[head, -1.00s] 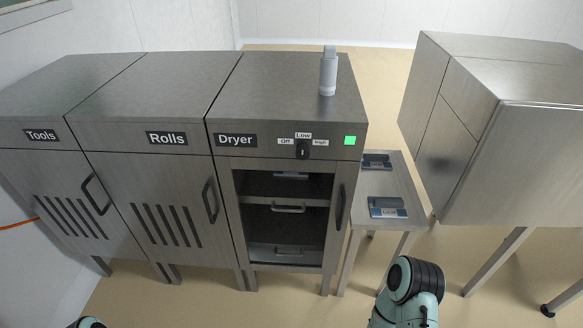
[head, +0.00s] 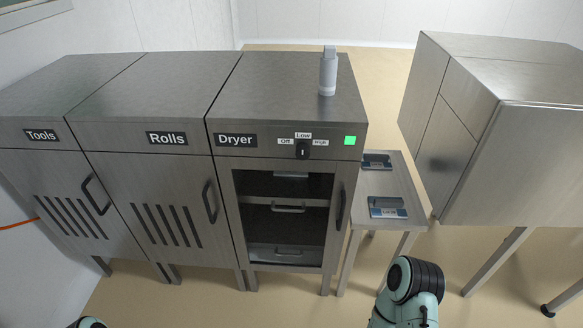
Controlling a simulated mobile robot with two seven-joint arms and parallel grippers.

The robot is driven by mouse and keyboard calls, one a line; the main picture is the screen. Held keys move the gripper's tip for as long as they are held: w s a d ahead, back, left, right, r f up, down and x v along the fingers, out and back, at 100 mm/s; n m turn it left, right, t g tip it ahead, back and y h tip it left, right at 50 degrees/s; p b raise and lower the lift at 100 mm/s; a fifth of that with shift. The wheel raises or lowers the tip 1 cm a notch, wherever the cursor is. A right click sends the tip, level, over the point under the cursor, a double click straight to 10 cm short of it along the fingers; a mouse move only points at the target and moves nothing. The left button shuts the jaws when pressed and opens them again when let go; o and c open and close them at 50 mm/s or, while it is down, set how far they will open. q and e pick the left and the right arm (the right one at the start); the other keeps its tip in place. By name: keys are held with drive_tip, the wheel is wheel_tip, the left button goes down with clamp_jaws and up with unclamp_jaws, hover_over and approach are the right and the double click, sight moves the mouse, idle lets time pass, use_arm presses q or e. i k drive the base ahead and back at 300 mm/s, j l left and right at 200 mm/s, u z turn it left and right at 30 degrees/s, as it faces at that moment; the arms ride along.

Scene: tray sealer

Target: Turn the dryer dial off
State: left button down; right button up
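The dryer cabinet (head: 225,180) stands in the middle of the head view, with a "Dryer" label on its front panel. Its black dial (head: 303,150) sits under the labels Off, Low and High. The white mark on the dial points up toward Low. A green light (head: 350,140) glows to the right of the dial. Parts of my arms show at the bottom edge, one at the lower right and a sliver at the lower left. Neither gripper's fingers are in view, and nothing of mine touches the dial.
A grey bottle-like object (head: 328,72) stands on the dryer top. The Rolls cabinet (head: 140,170) and Tools cabinet (head: 50,165) adjoin it on the left. A low table (head: 385,180) with two blue-grey items stands right of it, before a large steel machine (head: 520,150).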

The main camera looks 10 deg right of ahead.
sight(302, 152)
drive_tip(key=k+l, duration=0.45)
drive_tip(key=l, duration=0.15)
drive_tip(key=k+l, duration=0.5)
drive_tip(key=l, duration=0.15)
